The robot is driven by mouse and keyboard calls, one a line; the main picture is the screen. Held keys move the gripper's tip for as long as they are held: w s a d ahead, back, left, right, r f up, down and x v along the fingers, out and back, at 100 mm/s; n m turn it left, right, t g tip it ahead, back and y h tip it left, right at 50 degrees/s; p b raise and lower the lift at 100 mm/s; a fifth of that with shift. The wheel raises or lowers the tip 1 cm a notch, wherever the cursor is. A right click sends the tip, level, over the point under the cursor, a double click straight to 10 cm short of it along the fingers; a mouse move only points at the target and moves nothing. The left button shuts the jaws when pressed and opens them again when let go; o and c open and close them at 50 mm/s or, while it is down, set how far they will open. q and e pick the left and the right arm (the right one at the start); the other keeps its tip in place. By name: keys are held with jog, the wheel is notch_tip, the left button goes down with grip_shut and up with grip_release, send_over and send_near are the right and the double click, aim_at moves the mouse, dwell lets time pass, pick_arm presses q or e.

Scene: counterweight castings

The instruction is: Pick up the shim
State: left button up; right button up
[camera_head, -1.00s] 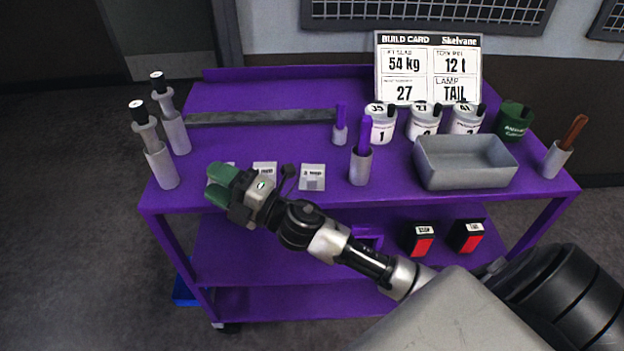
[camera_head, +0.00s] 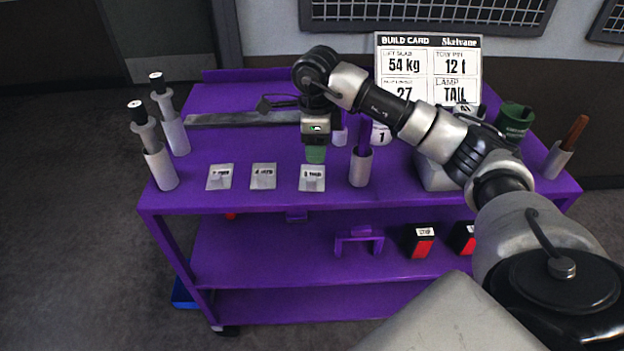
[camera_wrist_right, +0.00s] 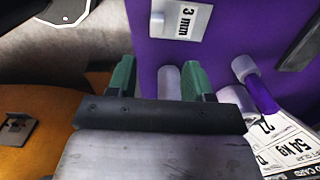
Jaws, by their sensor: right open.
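Three small pale plates with printed labels lie in a row near the cart's front edge: a left one (camera_head: 220,177), a middle one (camera_head: 263,176) and a right one (camera_head: 312,178). Their labels are too small to read surely in the head view. In the right wrist view one plate (camera_wrist_right: 180,18) reads "3 mm" and lies beyond the fingers. My right gripper (camera_head: 316,154) points down just behind the right plate, apart from it. Its green fingers (camera_wrist_right: 160,78) are open, with a pale cylinder (camera_wrist_right: 168,82) showing between them. My left gripper is out of view.
A purple-handled tool in a grey holder (camera_head: 360,168) stands close right of the plates. A long grey bar (camera_head: 245,118) lies behind. Two bottle-like cylinders (camera_head: 160,165) stand at left. My right arm partly covers a grey tray (camera_head: 433,178) and white pots.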

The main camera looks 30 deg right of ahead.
aim_at(314, 178)
notch_tip(314, 178, down, 4)
jog(key=shift+f, duration=0.2)
jog(key=f, duration=0.1)
jog(key=f+p, duration=0.1)
jog(key=f, duration=0.2)
jog(key=shift+s+a+f+p, duration=0.1)
jog(key=shift+a+f+p, duration=0.05)
jog(key=shift+a+p, duration=0.25)
jog(key=shift+d+f, duration=0.1)
jog(key=shift+f, duration=0.35)
grip_shut()
